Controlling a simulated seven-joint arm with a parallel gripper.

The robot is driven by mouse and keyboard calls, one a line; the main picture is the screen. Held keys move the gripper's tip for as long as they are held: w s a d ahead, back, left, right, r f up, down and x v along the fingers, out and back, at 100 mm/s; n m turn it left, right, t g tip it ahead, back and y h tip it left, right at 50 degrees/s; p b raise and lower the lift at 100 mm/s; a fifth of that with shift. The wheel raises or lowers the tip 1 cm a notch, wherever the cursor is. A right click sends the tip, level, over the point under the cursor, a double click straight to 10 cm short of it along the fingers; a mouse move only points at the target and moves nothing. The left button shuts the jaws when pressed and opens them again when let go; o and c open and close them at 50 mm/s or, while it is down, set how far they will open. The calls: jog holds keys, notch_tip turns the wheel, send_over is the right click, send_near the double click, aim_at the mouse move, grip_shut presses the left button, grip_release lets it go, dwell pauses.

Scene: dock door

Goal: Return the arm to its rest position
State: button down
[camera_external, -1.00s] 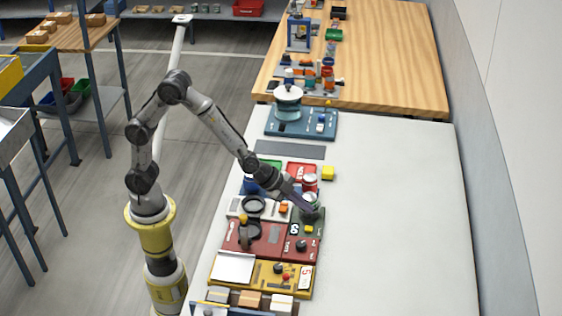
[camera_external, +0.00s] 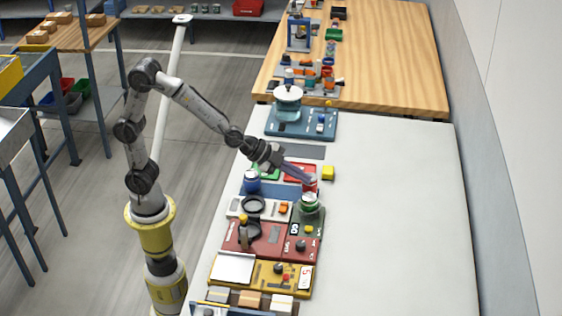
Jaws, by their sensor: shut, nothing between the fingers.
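My gripper (camera_external: 311,181) is at the end of my arm, which reaches from the yellow-collared base on the left over the white table (camera_external: 390,220). The gripper is shut and nothing shows held in it. Its tips are in front of a red can (camera_external: 311,187) in this view; I cannot tell whether they touch it. A green can (camera_external: 309,202) stands upright on the dark green fixture, just below the gripper in the picture.
Dark red (camera_external: 270,240) and yellow (camera_external: 255,275) fixtures stand nearer the front. The right side of the white table is clear.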

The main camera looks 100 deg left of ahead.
jog(key=s+d+r+n+h, duration=0.1)
jog(key=s+r, duration=0.4)
jog(key=s, duration=0.3)
jog(key=s+d+r+h, duration=0.1)
jog(key=s+r, duration=0.3)
jog(key=s, duration=0.3)
jog(key=s+a+f+n+g, duration=0.1)
jog(key=s+f+n+g, duration=0.1)
jog(key=s, duration=0.6)
jog(key=s+f+n+g+y, duration=0.1)
jog(key=s+f+n+g, duration=0.2)
jog(key=s, duration=0.6)
notch_tip(320, 180, down, 3)
jog(key=shift+s+a+f+n+g, duration=0.15)
jog(key=shift+a+n+g, duration=0.2)
jog(key=shift+n, duration=0.65)
